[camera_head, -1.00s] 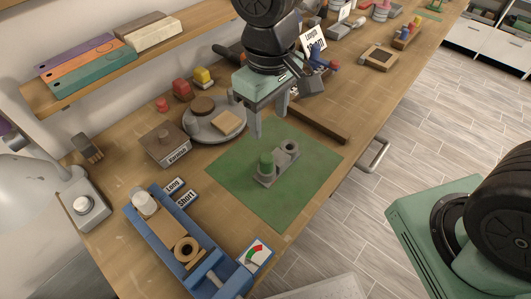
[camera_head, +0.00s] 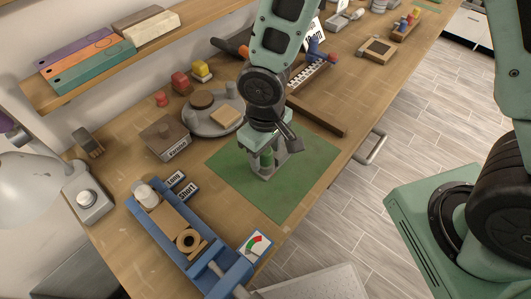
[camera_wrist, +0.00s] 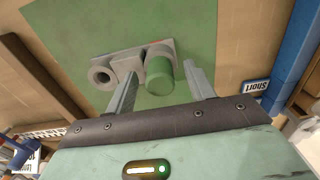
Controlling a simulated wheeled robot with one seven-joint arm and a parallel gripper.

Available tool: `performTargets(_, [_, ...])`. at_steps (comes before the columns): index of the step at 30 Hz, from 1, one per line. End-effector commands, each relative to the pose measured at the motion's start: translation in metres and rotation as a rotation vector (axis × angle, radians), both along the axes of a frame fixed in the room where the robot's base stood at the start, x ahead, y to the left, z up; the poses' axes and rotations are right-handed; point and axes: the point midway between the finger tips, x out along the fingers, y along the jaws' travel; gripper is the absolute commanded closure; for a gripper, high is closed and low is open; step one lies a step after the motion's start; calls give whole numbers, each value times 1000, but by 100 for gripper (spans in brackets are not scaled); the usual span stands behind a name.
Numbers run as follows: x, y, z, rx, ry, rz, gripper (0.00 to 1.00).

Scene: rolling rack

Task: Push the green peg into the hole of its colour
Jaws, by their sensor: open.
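The green peg (camera_head: 266,160) stands upright at the near end of a small grey block (camera_head: 263,174) on the green mat (camera_head: 305,170). In the wrist view the green peg (camera_wrist: 159,76) shows between the two fingers of my gripper (camera_wrist: 162,72), closer to the right finger. My gripper (camera_head: 264,154) is open, pointing down over the block. The grey block (camera_wrist: 130,64) has a round, open-topped ring (camera_wrist: 103,75) at its other end. How deep the peg sits, and any colour mark on the hole, I cannot tell.
A grey round plate (camera_head: 205,126) and a brown box (camera_head: 165,138) lie behind the mat. A dark wooden bar (camera_head: 318,117) lies along its far right side. The mat's right part is clear.

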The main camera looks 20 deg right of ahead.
Motion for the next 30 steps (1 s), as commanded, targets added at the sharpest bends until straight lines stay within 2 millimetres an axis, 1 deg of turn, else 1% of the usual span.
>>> performTargets(8, [0,0,-3,1,-2,0,46])
performTargets(9, [0,0,-3,1,-1,0,57])
performTargets(11, [0,0,-3,1,-1,0,74])
performTargets(12, [0,0,-3,1,-1,0,85])
performTargets(13, [0,0,-3,1,-1,0,93])
performTargets(23, [0,0,-1,1,-2,0,94])
performTargets(26, [1,0,3,2,-2,0,94])
performTargets(30, [1,0,17,3,-4,-1,94])
